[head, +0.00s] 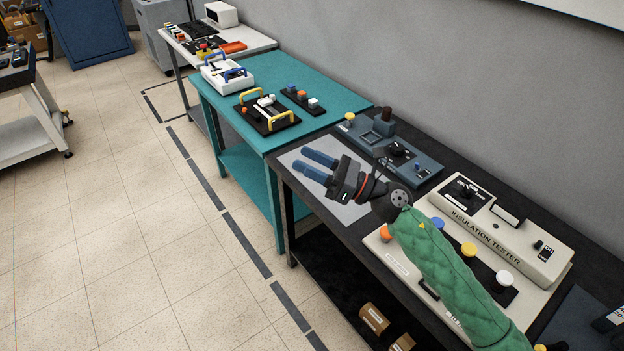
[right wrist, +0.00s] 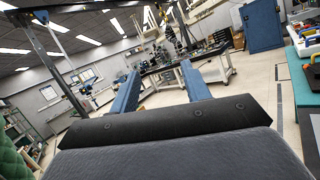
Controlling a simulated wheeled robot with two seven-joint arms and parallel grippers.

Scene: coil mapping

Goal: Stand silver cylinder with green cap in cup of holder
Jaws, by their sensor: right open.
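My right gripper (head: 314,165) is open and empty, with its two blue fingers apart above the left part of the dark workbench, over a light grey mat (head: 338,206). In the right wrist view the fingers (right wrist: 160,72) point out into the room, with nothing between them. A blue-grey fixture (head: 356,133) with a square raised frame, a dark upright cylinder and a yellow knob lies on the bench behind the gripper; I cannot tell whether it is the cup holder. I do not make out a silver cylinder with a green cap. My left gripper is out of view.
A beige insulation tester (head: 500,232) and a panel with coloured knobs (head: 398,264) lie on the bench by my green-sleeved right arm. A teal table (head: 330,88) with a yellow-handled tray (head: 266,112) adjoins it. Open tiled floor (head: 130,215) lies left.

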